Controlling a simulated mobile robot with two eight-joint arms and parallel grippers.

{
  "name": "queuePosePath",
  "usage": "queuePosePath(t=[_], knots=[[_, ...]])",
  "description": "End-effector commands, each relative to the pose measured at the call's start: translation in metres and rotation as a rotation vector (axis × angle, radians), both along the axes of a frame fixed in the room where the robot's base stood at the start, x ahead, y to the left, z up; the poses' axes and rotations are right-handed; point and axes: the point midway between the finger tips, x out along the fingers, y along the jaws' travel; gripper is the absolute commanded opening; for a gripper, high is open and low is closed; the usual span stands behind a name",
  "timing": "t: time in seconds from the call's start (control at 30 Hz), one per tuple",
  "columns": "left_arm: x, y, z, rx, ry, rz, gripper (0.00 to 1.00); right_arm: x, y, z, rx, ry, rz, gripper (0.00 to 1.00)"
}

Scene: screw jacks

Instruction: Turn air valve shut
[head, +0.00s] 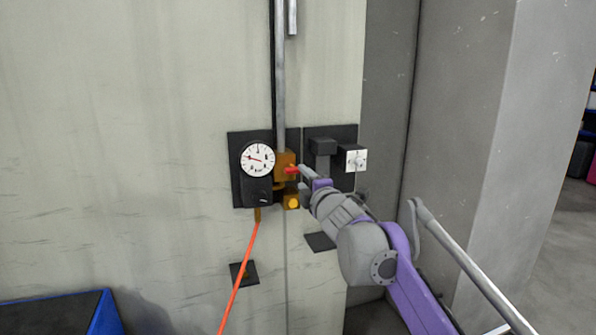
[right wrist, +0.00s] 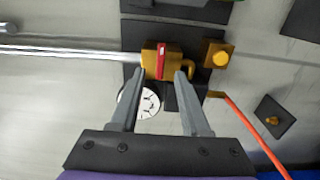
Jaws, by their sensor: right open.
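The air valve is a brass block (head: 281,160) at the lower end of a vertical grey pipe (head: 280,90). Its red handle (head: 291,170) lies crosswise to the pipe. In the right wrist view the brass block (right wrist: 150,64) and red handle (right wrist: 162,62) are just ahead of the fingers. My right gripper (head: 303,171) is at the valve from the right. Its open fingers (right wrist: 160,75) lie on either side of the red handle in the picture; I cannot tell whether they touch it. My left gripper is not in view.
A round pressure gauge (head: 258,159) sits left of the valve. An orange hose (head: 239,272) hangs below. A brass fitting (head: 291,202) is under the valve. A white-faced switch box (head: 355,159) is on the right plate. A blue-edged dark surface (head: 60,315) is at lower left.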

Motion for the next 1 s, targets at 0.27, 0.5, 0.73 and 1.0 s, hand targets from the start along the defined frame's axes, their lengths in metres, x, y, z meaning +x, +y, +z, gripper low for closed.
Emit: queuePosePath(t=[0.27, 0.5, 0.73, 1.0], knots=[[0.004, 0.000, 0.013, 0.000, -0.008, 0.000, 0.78, 0.040, 0.013, 0.002, 0.002, 0.001, -0.001, 0.46], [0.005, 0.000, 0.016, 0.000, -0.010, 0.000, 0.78, 0.052, 0.017, 0.000, 0.003, 0.002, -0.001, 0.46], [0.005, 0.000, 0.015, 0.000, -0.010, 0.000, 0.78, 0.052, 0.017, 0.000, 0.003, 0.002, -0.001, 0.46], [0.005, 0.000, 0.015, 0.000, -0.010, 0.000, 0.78, 0.052, 0.017, 0.000, 0.003, 0.002, -0.002, 0.03]])
